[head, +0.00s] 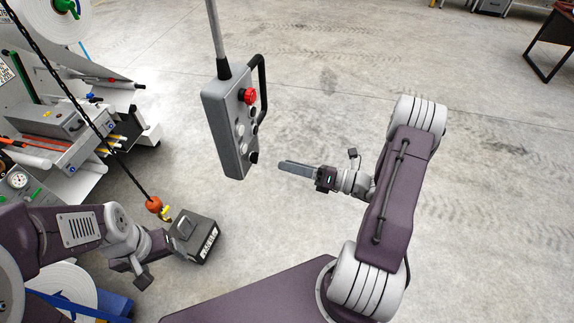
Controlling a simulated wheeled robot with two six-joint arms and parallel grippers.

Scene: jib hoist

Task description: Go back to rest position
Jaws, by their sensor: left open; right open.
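My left gripper (172,238) is at the lower left, close to a dark box (204,246) with a white-marked face. Its fingers are hard to make out against the box; I cannot tell if they touch it. An orange hoist hook (154,205) with a yellow latch hangs on a dark chain (72,100) just above and left of the box. My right gripper (296,168) is open and empty in the middle, its fingers pointing left. A grey control pendant (228,125) with a red button hangs to its upper left, apart from the fingertips.
A machine with white rolls (55,18) and coloured handles stands at the left. A white roll (62,285) lies on something blue (112,304) at the lower left. A dark table (552,30) is at the upper right. The concrete floor (480,180) at right is clear.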

